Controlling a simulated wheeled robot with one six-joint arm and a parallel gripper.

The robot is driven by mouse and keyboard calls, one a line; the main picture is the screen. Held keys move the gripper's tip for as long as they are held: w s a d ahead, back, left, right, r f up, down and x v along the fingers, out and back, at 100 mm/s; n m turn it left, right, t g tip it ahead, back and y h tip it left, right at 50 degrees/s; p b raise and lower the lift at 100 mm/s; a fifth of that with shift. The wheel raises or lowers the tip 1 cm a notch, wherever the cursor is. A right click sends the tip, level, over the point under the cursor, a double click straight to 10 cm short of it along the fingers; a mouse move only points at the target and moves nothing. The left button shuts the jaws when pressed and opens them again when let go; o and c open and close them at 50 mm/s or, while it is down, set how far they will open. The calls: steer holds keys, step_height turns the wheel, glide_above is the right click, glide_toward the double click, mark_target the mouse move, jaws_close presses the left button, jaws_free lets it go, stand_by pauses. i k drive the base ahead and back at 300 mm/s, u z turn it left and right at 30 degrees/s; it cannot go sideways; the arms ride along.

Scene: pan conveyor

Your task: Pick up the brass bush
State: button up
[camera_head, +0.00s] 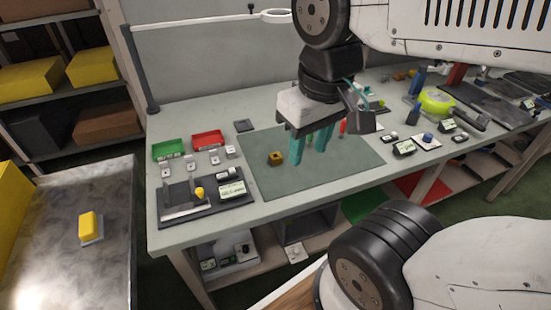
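A small brass-coloured block with a dark top, which looks like the brass bush (275,159), sits on the grey-green mat (345,172) on the workbench. My gripper (308,157) points down over the mat, just right of the bush in the picture. The bush is outside the fingers and fully in view. I cannot tell exactly how high the fingertips are above the mat.
Left of the mat are a dark tray (212,208) with small parts, a green bin (168,149) and a red bin (207,138). Several small items and a yellow-green tape roll (436,101) lie to the right. A lamp post (138,65) stands at the back left.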

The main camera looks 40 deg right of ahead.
mark_target(276, 158)
steer(key=z, duration=2.75)
steer(key=k, duration=1)
steer(key=u, duration=1.15)
